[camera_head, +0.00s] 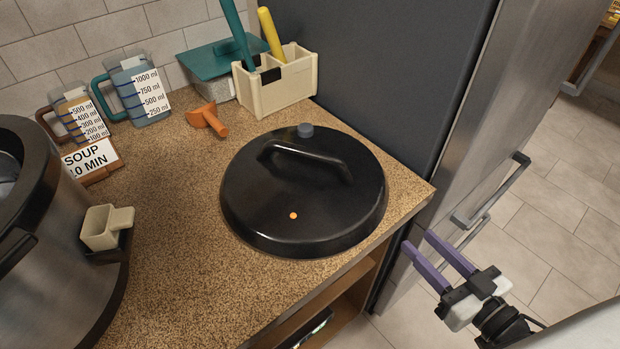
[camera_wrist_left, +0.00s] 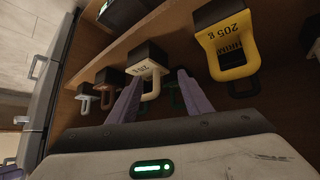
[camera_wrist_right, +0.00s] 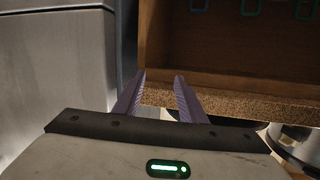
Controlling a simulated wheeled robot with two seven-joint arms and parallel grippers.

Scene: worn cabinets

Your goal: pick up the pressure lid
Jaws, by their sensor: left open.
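The pressure lid (camera_head: 262,208), round and black with an arched handle (camera_head: 305,158), lies flat on the speckled counter near its right front corner. It has a grey knob (camera_head: 305,130) at the back and an orange dot. My right gripper (camera_head: 417,238) is open and empty, to the right of the lid beyond the counter edge and apart from it. Its spread purple fingers also show in the right wrist view (camera_wrist_right: 160,77). My left gripper (camera_wrist_left: 160,80) is open in the left wrist view, facing a wooden shelf; it is outside the head view.
A steel pot (camera_head: 60,270) stands at left. A dark tall cabinet side (camera_head: 400,70) borders the counter. Labelled items, one yellow (camera_wrist_left: 232,50), hang near my left gripper.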

